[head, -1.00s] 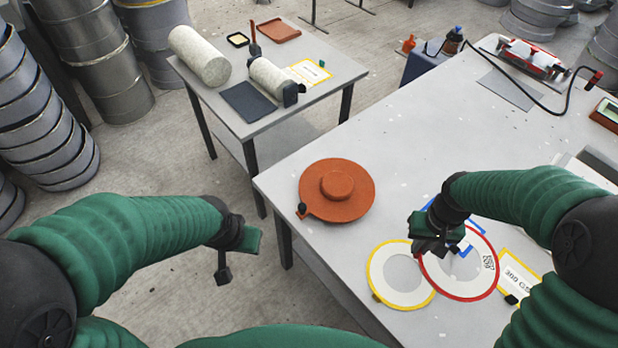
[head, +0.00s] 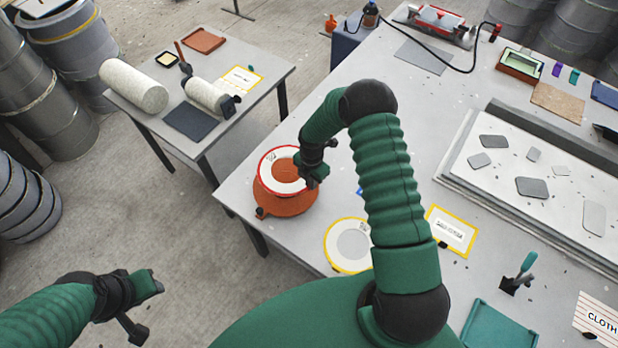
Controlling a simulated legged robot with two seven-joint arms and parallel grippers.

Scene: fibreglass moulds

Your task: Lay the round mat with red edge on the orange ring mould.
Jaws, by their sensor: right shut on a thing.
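The round mat with red edge (head: 267,171) is a white ring with an open middle. My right gripper (head: 313,172) is shut on its right side and holds it over the orange ring mould (head: 284,208). Orange shows through the mat's open middle. The mould's lower rim shows below the mat, and the mat sits toward the mould's far side in the picture. Whether it touches the mould I cannot tell. My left gripper (head: 146,307) is open and empty over the floor, left of the table.
A round mat with yellow edge (head: 333,246) lies right of the mould, partly behind my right arm. A yellow-edged card (head: 451,231) lies further right. A flat mould panel (head: 560,165) fills the table's right side. A small side table (head: 222,55) with rolls stands at left.

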